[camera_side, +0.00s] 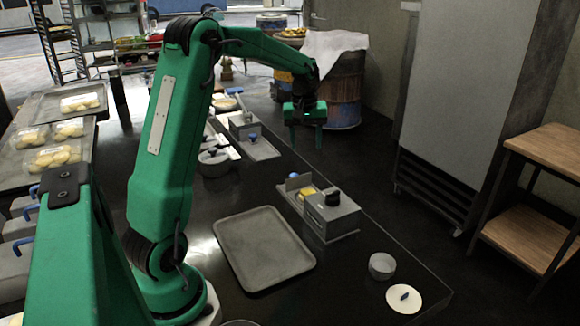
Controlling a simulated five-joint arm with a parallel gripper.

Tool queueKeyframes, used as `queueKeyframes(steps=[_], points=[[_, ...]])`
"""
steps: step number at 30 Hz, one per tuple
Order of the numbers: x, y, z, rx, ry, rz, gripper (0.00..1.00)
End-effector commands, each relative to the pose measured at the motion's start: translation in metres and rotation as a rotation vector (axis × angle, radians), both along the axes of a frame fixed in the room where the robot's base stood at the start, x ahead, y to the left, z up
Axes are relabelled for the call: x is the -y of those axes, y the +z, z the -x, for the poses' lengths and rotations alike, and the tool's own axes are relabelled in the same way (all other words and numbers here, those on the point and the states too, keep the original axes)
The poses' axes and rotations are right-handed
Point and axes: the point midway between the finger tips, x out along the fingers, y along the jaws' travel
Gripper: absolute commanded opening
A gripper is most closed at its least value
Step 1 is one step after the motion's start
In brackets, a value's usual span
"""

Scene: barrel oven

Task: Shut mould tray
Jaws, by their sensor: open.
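A grey box-like mould unit (331,214) with a dark knob on top sits on the dark counter, right of centre. A tray (291,187) sticks out of its left end, with a yellow piece (306,192) in it and a blue knob (293,176) at its outer end. I take this to be the mould tray; it stands open. My gripper (305,146) hangs in the air with its fingers pointing down, apart and empty. In the picture it is above and beyond the mould unit, not touching it.
A flat grey tray (264,248) lies in front of the mould unit. A small grey cup (382,266) and a white lid (404,298) lie near the counter's right edge. Another grey unit with a blue knob (252,137) and a round pot (214,162) stand farther back.

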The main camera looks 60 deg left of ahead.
Motion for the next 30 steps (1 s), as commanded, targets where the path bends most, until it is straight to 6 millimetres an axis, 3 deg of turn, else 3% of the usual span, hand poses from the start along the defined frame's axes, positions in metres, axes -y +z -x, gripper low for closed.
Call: queueKeyframes(steps=[6,12,18,30], points=[[-0.048,-0.041,-0.009,-0.047,0.157,0.035,0.52],[-0.077,-0.068,-0.011,-0.074,0.255,0.054,0.52],[-0.086,-0.077,-0.011,-0.082,0.286,0.06,0.52],[-0.085,-0.089,-0.01,-0.084,0.285,0.061,0.52]])
